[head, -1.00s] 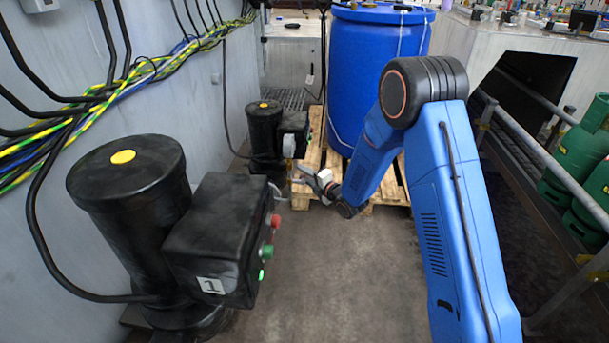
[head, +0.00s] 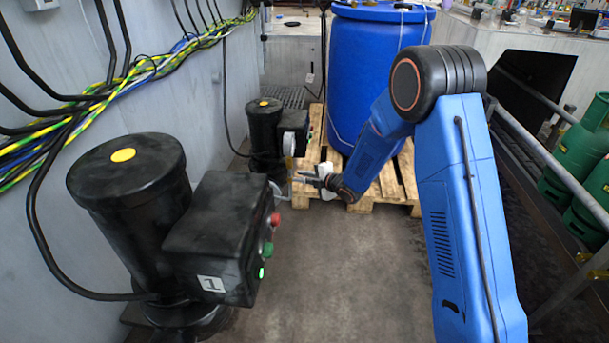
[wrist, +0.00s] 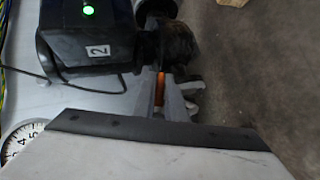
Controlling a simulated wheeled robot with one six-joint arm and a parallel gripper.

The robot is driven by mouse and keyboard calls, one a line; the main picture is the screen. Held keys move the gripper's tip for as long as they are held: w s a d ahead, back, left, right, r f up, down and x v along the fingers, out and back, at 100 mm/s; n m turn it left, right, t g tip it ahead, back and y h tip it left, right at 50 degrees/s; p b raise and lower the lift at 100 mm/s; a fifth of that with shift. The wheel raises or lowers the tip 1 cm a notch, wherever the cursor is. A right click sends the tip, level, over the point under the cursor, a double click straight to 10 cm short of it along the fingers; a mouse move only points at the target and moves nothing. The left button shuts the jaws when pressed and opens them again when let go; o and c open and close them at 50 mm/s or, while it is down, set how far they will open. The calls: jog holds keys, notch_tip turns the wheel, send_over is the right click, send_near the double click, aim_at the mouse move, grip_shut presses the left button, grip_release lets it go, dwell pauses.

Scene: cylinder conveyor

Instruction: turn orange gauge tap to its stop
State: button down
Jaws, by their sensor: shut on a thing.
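The orange gauge tap (wrist: 160,88) shows as a small orange strip between the fingers in the wrist view. My gripper (wrist: 166,92) is shut on it, and the fingers hide most of it. In the head view my gripper (head: 302,179) is small and far off, level beside the lower part of the back pump unit. The gauge (wrist: 20,142) is a white dial with black numbers, partly cut off at the lower left of the wrist view. In the head view the gauge (head: 289,145) is seen nearly edge-on.
The back black pump unit (head: 265,130) has a box marked 2 (wrist: 88,40) with a lit green button. A nearer pump marked 1 (head: 125,190) stands at left. A blue drum (head: 375,70) stands on a wooden pallet (head: 312,155) behind my arm. The floor in front is clear.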

jog(key=m+g, duration=0.1)
jog(key=f+g+h, duration=0.1)
jog(key=shift+s+f+m+g, duration=0.25)
jog(key=shift+s+m+g, duration=0.15)
jog(key=shift+s+f+m+g, duration=0.3)
jog(key=shift+s+m+g, duration=0.35)
jog(key=shift+g, duration=0.65)
jog(key=shift+s+f+m+g, duration=0.25)
jog(key=shift+s+m+g, duration=0.4)
jog(key=shift+g, duration=0.65)
jog(key=shift+s+f+m+g, duration=0.3)
jog(key=shift+s+m+g, duration=0.35)
jog(key=shift+g, duration=0.65)
jog(key=shift+a, duration=0.1)
jog(key=c, duration=1.8)
grip_release()
jog(key=v, duration=1.7)
jog(key=shift+w+r, duration=0.15)
jog(key=shift+r, duration=0.05)
